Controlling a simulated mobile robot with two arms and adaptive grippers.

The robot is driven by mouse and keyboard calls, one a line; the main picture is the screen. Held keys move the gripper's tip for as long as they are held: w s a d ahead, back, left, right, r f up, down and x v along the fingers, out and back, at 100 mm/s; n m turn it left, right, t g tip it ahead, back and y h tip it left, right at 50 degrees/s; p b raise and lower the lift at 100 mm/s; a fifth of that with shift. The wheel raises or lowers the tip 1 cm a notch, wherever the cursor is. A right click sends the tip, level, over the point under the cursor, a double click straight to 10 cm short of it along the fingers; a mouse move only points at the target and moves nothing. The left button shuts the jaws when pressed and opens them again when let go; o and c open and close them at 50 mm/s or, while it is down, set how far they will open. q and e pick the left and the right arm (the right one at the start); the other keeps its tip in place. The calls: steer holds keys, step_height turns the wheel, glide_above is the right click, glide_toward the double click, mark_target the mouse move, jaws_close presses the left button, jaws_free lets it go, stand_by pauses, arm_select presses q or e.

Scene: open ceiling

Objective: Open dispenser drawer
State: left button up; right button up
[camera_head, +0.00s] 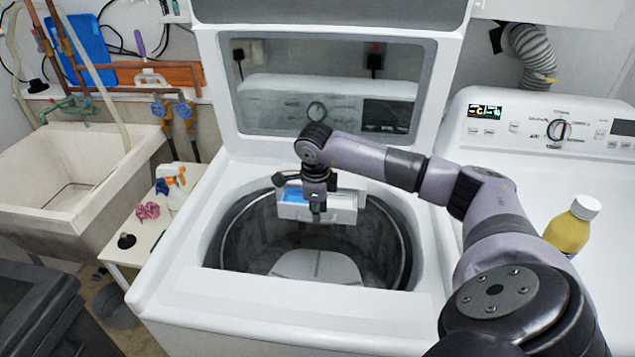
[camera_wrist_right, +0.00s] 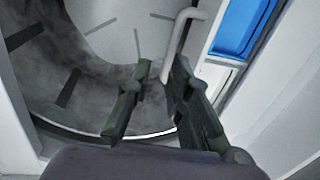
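The dispenser drawer (camera_head: 346,207) is a white box at the back rim of the open washer tub, with a bright blue interior showing at its left. In the wrist view its blue part (camera_wrist_right: 240,25) is at the upper right, with a white bar handle (camera_wrist_right: 181,40) beside it. My right gripper (camera_head: 317,207) is in front of the drawer and hides part of it. In the wrist view the fingers of the right gripper (camera_wrist_right: 162,68) are apart, with the handle's lower end seen between the tips. I cannot tell whether they touch it. My left gripper is out of view.
The washer lid (camera_head: 432,95) stands raised behind the tub. A yellow bottle (camera_head: 570,230) stands on the dryer (camera_head: 610,225) at right. A sink (camera_head: 120,165) and a small table (camera_head: 140,250) with a spray bottle (camera_head: 172,185) are at left. The drum (camera_head: 245,245) is open below my gripper.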

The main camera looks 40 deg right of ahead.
step_height(320, 180, up, 15)
steer(key=s+a+p, duration=0.1)
steer(key=a+p, duration=0.1)
steer(key=p, duration=0.7)
steer(key=shift+s+r+p, duration=0.2)
steer(key=shift+s+p, duration=0.2)
stand_by(0.4)
stand_by(0.5)
steer(key=shift+r, duration=0.1)
step_height(320, 180, up, 12)
steer(key=s+a, duration=0.1)
steer(key=shift+s+a+f, duration=0.2)
steer(key=shift+a, duration=0.2)
